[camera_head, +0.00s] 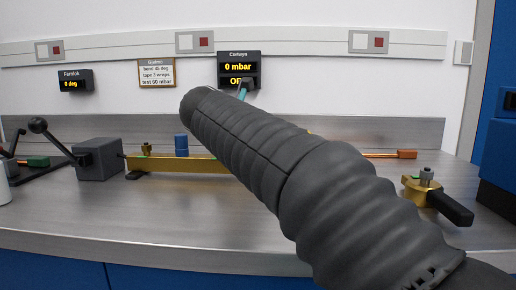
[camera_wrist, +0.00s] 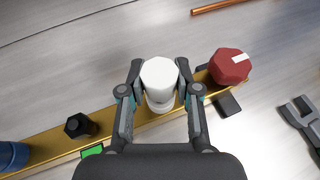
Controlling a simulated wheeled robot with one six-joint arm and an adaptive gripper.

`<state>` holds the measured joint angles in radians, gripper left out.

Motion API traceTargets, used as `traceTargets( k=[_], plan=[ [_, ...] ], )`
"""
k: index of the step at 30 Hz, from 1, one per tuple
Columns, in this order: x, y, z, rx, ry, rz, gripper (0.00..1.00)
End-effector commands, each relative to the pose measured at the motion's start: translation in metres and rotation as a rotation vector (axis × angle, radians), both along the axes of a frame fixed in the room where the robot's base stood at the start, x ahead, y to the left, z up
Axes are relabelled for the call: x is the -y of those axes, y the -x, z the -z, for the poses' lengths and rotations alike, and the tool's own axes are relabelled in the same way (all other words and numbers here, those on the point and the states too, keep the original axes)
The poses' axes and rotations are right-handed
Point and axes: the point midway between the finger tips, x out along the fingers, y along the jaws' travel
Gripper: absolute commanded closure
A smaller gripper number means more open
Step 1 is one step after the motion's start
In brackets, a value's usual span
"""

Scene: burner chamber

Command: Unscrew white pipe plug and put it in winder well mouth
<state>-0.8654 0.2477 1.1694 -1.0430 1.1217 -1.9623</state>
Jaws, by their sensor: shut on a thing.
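The white pipe plug (camera_wrist: 160,75) has a hexagonal head and sits over the brass pipe (camera_wrist: 50,152) in the wrist view. My gripper (camera_wrist: 160,90) is shut on it, one finger on each side. I cannot tell whether the plug's lower end is still in the pipe. In the head view the brass pipe (camera_head: 180,165) lies along the bench, and my arm hides its right part and the plug. I cannot make out the winder well mouth in either view.
A red hexagonal cap (camera_wrist: 230,66) stands just right of the plug. A black fitting (camera_wrist: 80,125) and blue cylinder (camera_wrist: 12,155) are left. A grey block (camera_head: 98,159) with a ball-ended lever stands at left. A brass valve (camera_head: 424,188) is at right. The front bench is clear.

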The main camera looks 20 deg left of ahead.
Motion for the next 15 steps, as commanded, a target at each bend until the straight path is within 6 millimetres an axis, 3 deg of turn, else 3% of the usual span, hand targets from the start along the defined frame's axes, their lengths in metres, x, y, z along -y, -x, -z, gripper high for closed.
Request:
traceTargets(
  k=[15],
  plan=[
    [0.0001,0.0002,-0.0103,-0.001,0.000,0.000,1.00]
  ],
)
